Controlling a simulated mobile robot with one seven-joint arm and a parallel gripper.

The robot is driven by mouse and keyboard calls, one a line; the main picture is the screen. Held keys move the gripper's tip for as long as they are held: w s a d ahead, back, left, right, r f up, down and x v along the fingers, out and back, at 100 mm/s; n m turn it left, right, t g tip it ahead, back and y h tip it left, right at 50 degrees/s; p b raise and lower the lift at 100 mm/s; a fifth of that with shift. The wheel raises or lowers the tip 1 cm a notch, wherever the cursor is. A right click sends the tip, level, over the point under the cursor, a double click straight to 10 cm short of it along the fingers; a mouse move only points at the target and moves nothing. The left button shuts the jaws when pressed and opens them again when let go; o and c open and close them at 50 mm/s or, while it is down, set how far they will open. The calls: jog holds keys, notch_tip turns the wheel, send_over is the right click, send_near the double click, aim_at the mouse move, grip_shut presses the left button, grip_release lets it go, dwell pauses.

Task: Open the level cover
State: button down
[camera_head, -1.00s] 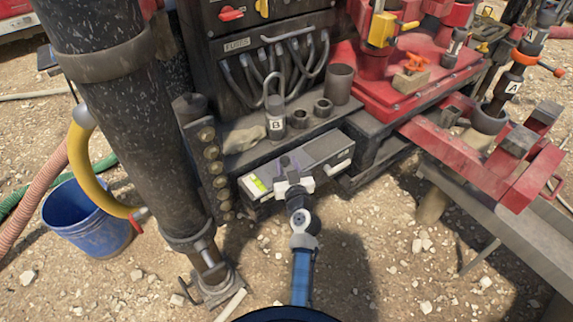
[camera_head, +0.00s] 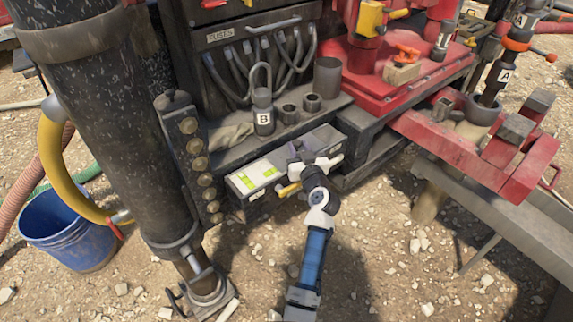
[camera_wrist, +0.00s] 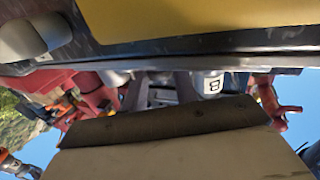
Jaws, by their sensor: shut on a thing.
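The level box sits on the front edge of the machine in the head view. Two green level vials (camera_head: 257,175) show uncovered on its left part. The grey level cover (camera_head: 323,137) lies over its right part, partly hidden behind my gripper. My gripper (camera_head: 297,151) is at the cover's left end, shut on the cover; its fingertips are partly hidden by the wrist. In the wrist view, a broad yellow surface fills the top and a beige panel the bottom; the fingertips cannot be made out there.
A can marked B (camera_head: 263,113) and short dark cups (camera_head: 311,103) stand on the ledge behind the box. A thick black column (camera_head: 95,120) and a blue bucket (camera_head: 66,228) are at left. Red beams (camera_head: 465,150) are at right. The gravel in front is open.

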aim_at(314, 147)
jog(key=w+d+b, duration=0.1)
jog(key=d+b, duration=0.1)
jog(key=w+d+b, duration=0.2)
jog(key=shift+w+f, duration=0.1)
jog(key=shift+f, duration=0.1)
jog(key=shift+w+d+r, duration=0.2)
jog(key=shift+w+d, duration=0.05)
jog(key=shift+d, duration=0.15)
jog(key=c, duration=1.1)
grip_release()
jog(key=shift+s, duration=0.1)
jog(key=b+v, duration=0.2)
jog(key=v, duration=1.1)
jog(key=shift+s+d, duration=0.2)
jog(key=shift+s, duration=0.1)
